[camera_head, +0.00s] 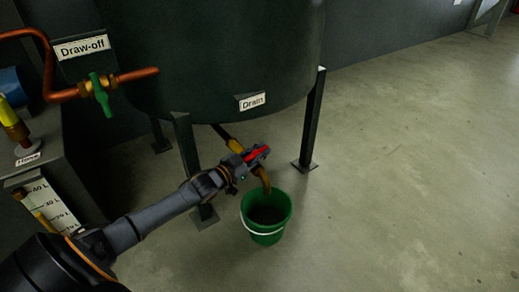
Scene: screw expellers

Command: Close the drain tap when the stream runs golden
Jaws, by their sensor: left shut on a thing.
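The drain tap has a red handle (257,153) on a brass-coloured pipe (235,143) under the dark tank (215,60), below the "Drain" label (252,102). My left gripper (252,157) is shut on the red handle and hides part of the tap. A brownish-golden stream or spout (265,182) shows below the tap, above the green bucket (265,232); I cannot tell clearly which. The bucket stands on the floor with a white handle, and its inside looks dark. My right gripper is not in view.
A "Draw-off" label (82,48) hangs near a copper pipe with a green-handled valve (101,95) at the left. The tank's dark legs (312,120) stand beside the drain. A litre scale (50,203) is at the lower left. The floor (410,180) at right is clear.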

